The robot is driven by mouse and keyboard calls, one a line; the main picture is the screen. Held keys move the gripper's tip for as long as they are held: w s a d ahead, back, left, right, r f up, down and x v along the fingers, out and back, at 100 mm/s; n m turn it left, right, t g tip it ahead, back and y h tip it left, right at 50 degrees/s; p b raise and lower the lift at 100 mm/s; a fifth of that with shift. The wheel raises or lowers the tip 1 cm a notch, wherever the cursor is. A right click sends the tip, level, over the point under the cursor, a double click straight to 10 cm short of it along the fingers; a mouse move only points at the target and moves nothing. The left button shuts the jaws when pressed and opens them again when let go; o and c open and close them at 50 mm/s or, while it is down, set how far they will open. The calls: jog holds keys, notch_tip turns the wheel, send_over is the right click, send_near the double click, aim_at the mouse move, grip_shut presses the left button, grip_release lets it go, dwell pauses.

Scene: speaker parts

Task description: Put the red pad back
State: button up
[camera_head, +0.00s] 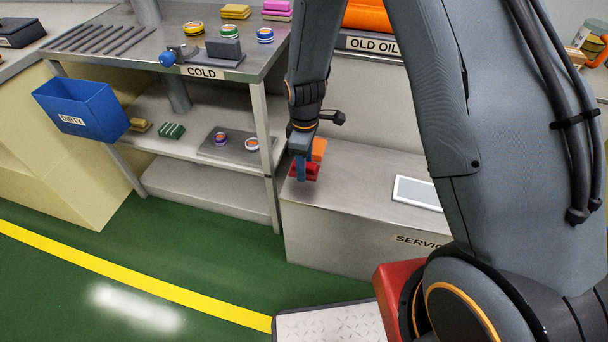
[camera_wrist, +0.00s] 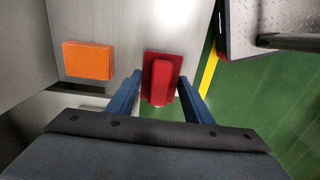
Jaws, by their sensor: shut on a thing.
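The red pad (camera_wrist: 161,80) has a raised grip along its middle and lies between the two blue fingers of my gripper (camera_wrist: 160,92) in the wrist view. My gripper is shut on it. In the head view my gripper (camera_head: 302,166) points down over the service bench, with the red pad (camera_head: 312,173) at its fingertips. The pad is at or just above the bench top; I cannot tell whether it touches. An orange pad (camera_head: 319,148) lies on the bench just behind it, and shows left of the red pad in the wrist view (camera_wrist: 88,60).
The service bench (camera_head: 350,220) also bears a white-framed panel (camera_head: 416,193). To its left stands a metal shelf (camera_head: 150,50) labelled COLD, with tins and pads. A blue DIRTY bin (camera_head: 82,108) hangs at the shelf's left. An OLD OIL label (camera_head: 372,46) is behind.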

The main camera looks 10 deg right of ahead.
jog(key=shift+f, duration=2.2)
jog(key=shift+f, duration=0.2)
jog(key=o, duration=0.9)
jog(key=shift+o, duration=0.2)
